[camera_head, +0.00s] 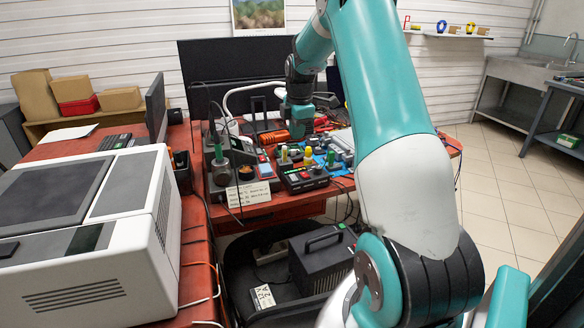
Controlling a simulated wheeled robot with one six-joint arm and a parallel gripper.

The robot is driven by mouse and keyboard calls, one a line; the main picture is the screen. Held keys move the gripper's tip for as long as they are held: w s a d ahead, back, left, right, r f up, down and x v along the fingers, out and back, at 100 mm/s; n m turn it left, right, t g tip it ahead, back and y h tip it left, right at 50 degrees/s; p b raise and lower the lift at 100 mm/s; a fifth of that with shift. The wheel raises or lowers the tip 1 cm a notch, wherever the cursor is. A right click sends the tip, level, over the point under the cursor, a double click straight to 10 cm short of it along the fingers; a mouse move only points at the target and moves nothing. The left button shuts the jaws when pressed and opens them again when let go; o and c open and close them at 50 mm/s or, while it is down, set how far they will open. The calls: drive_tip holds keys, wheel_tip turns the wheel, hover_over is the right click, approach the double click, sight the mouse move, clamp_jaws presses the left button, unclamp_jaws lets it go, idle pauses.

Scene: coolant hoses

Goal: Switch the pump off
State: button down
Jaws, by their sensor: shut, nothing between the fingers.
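I cannot tell for sure which device is the pump. A small black box (302,178) with a red and a green spot on its front stands near the table's front edge. A larger black box with a carrying handle (322,258) sits in a dark bin below the table edge. My gripper (301,128) is small at the far end of my arm, over the rear of the table behind the small black box. It appears shut and empty. Its fingertips are hard to make out. No switch position is readable.
The red-brown table (250,213) is crowded with several small devices, cables and connectors. Behind is a dark monitor (232,75). A big white machine (92,235) fills the left. Open tiled floor (495,190) lies to the right.

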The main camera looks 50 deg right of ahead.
sight(293, 175)
drive_tip(key=f, duration=0.4)
drive_tip(key=w+f, duration=0.1)
drive_tip(key=f, duration=0.4)
drive_tip(key=f+p, duration=0.1)
drive_tip(key=f, duration=0.4)
drive_tip(key=shift+w+d, duration=0.3)
drive_tip(key=shift+d, duration=0.05)
drive_tip(key=shift+a, duration=0.1)
